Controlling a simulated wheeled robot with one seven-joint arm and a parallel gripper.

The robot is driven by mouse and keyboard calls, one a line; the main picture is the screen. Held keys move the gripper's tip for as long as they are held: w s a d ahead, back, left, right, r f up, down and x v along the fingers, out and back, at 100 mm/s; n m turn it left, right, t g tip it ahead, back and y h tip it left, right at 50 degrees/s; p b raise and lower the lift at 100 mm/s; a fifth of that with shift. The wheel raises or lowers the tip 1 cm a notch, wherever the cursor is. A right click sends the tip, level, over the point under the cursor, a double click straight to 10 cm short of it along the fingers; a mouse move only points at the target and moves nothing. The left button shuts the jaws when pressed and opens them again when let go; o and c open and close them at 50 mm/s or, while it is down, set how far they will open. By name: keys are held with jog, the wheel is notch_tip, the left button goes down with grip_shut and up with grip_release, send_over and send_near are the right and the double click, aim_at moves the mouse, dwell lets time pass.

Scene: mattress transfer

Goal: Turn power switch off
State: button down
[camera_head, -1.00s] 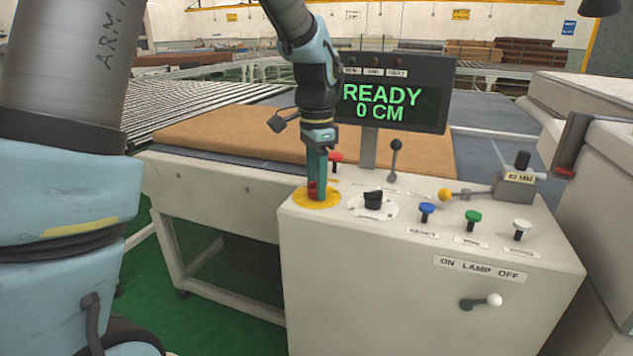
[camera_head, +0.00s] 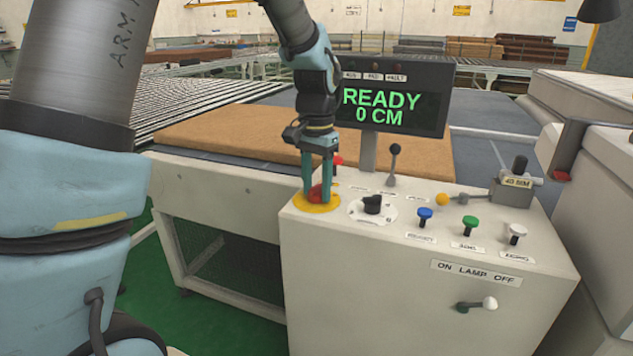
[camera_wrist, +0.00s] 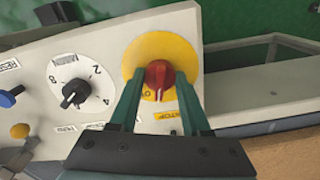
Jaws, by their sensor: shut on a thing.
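In the wrist view the red knob (camera_wrist: 159,74) sits in the middle of the yellow plate (camera_wrist: 150,50). My gripper (camera_head: 318,190) points down over the plate, its two green fingers on either side of the knob and shut on it. The fingers also show in the wrist view (camera_wrist: 159,92). The fingers hide part of the knob and of the label by the plate.
A black selector knob (camera_head: 373,204) stands close to the right of the yellow plate. Blue (camera_head: 425,216), green (camera_head: 469,225) and white (camera_head: 515,234) buttons lie further right. The display (camera_head: 395,95) reads READY 0 CM.

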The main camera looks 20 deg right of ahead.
aim_at(316, 185)
jog(key=n+p, duration=0.2)
jog(key=n, duration=0.4)
jog(key=shift+r+n, duration=0.1)
jog(key=shift+n, duration=0.2)
jog(key=n+p, duration=0.2)
jog(key=n, duration=0.3)
jog(key=shift+n, duration=0.4)
jog(key=shift+p, duration=0.3)
jog(key=shift+c, duration=1.8)
grip_release()
notch_tip(316, 185, up, 11)
jog(key=b, duration=0.1)
jog(key=shift+f+b, duration=0.2)
jog(key=shift+b, duration=0.15)
